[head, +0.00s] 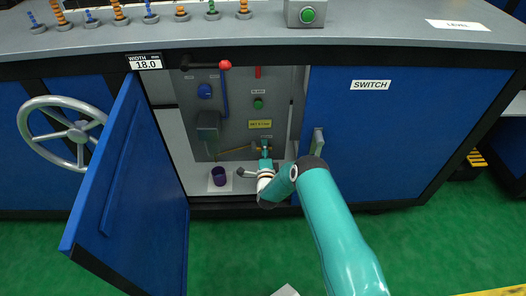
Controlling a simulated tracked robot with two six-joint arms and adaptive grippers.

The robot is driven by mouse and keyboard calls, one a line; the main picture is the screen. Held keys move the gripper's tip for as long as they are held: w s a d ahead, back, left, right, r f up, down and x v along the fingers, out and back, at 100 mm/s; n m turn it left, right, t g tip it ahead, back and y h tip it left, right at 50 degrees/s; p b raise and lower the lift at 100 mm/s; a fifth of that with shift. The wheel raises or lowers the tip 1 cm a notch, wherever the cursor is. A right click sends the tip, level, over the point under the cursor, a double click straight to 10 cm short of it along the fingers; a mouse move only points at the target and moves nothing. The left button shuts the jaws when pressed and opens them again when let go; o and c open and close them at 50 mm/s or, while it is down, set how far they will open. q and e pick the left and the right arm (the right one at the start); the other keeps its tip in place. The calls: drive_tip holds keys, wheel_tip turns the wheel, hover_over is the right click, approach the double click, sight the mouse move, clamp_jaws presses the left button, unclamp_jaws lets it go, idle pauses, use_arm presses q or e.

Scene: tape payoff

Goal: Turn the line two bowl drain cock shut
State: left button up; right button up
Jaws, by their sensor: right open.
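My right gripper (265,158) reaches into the open cabinet, low in front of the grey back panel (232,112). It is small in the view and partly hidden by its own wrist; I see nothing held in it. A small fitting with an orange part shows just beyond its tips, partly covered; I cannot tell whether they touch. A thin yellowish line (233,151) runs to the left of the gripper. I cannot make out for sure which fitting is the line two bowl drain cock, or its handle's position. My left gripper is not in view.
The blue cabinet door (122,175) stands open at the left. A dark purple cup (219,176) stands on the cabinet floor, left of my wrist. A red-ended lever (224,65), a blue fitting (204,91), a green knob (258,104) and a yellow label (260,124) are on the panel.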

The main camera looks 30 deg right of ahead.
drive_tip(key=shift+c, duration=0.2)
clamp_jaws()
drive_tip(key=shift+a, duration=0.25)
drive_tip(key=shift+d+f, duration=0.1)
drive_tip(key=shift+d, duration=0.05)
